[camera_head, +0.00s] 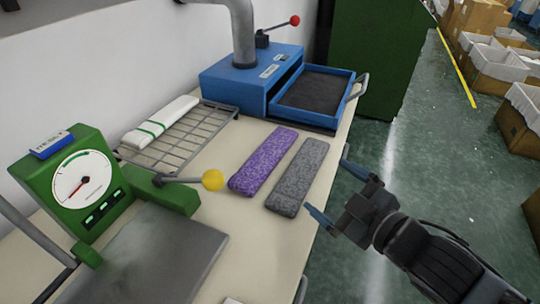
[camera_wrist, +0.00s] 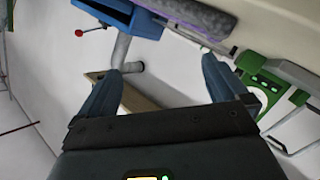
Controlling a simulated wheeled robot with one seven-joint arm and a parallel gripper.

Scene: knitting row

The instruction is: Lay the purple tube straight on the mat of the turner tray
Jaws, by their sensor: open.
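The purple tube (camera_head: 263,162) lies flat on the cream table, beside a grey tube (camera_head: 298,177) on its right. The turner tray (camera_head: 349,96) sticks out of the blue turner (camera_head: 250,80) behind the tubes. Its dark mat (camera_head: 314,91) looks bare. My gripper (camera_head: 327,180) is open and empty off the table's right edge, to the right of the grey tube. Its spread fingers also show in the wrist view (camera_wrist: 161,67), with nothing between them.
A wire rack (camera_head: 190,135) holds a white tube with green stripes (camera_head: 160,120). A green dial machine (camera_head: 75,185) has a lever with a yellow knob (camera_head: 212,180) left of the purple tube. A red-knobbed lever (camera_head: 294,20) stands behind the turner.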

